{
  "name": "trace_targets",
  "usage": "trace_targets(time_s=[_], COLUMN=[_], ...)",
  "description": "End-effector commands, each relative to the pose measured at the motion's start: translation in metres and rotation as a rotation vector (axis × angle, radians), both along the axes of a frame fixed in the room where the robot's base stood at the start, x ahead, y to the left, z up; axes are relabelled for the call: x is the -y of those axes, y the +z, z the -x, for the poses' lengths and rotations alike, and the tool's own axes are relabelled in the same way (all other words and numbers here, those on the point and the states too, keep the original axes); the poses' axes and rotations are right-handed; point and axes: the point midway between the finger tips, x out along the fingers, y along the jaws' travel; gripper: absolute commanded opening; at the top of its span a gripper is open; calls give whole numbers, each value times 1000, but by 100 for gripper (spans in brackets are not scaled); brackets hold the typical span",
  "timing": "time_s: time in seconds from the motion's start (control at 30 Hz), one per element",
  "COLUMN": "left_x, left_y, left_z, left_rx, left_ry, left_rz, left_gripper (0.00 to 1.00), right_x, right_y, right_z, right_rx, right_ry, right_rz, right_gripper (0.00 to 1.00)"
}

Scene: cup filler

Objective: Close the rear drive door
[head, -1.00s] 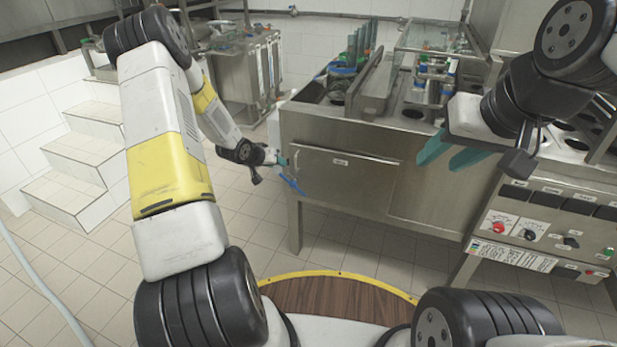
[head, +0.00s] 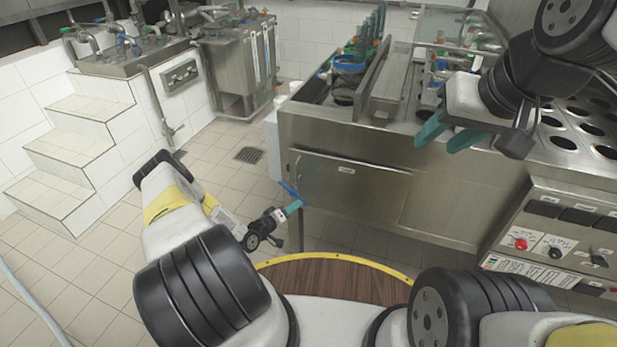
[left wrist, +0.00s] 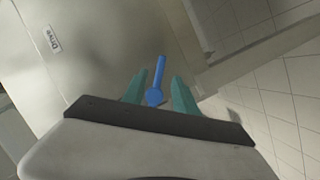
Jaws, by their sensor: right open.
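The rear drive door (head: 350,188) is a steel panel on the side of the steel machine, labelled "Drive" in the left wrist view (left wrist: 88,70). It looks nearly flush; I cannot tell whether it is fully shut. A blue handle (head: 290,190) sits at its left edge. My left gripper (head: 296,206) is just below and beside that handle. In the left wrist view its teal fingers (left wrist: 159,92) are apart, with the blue handle (left wrist: 157,80) showing between or beyond them; contact is unclear. My right gripper (head: 450,138) is open and empty, over the machine's top edge.
A control panel (head: 545,245) with knobs is at the right. White steps (head: 75,150) and a steel tank (head: 238,65) stand at the left and back.

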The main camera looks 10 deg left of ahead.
Motion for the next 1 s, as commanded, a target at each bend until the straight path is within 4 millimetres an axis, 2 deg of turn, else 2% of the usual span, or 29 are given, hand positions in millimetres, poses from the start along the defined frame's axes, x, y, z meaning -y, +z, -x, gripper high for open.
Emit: trace_targets(time_s=[0.3, 0.5, 0.73, 0.77, 0.93, 1.0], left_x=[24, 30, 30, 30, 30, 30], left_y=[-11, -15, -15, -15, -15, -15], left_z=[-43, -55, -56, -56, -56, -56], left_rx=[1, 0, -1, -1, -1, -1], left_ry=[-1, -1, 0, 0, 0, 0], left_rz=[-3, -2, -3, -2, -3, -3], left_gripper=[35, 35, 35, 33, 0, 0], right_x=[0, 0, 0, 0, 0, 0], right_y=[0, 0, 0, 0, 0, 0], right_z=[0, 0, 0, 0, 0, 0], right_rx=[0, 0, 0, 0, 0, 0], right_ry=[0, 0, 0, 0, 0, 0], right_rz=[0, 0, 0, 0, 0, 0], right_gripper=[41, 41, 41, 41, 41, 41])
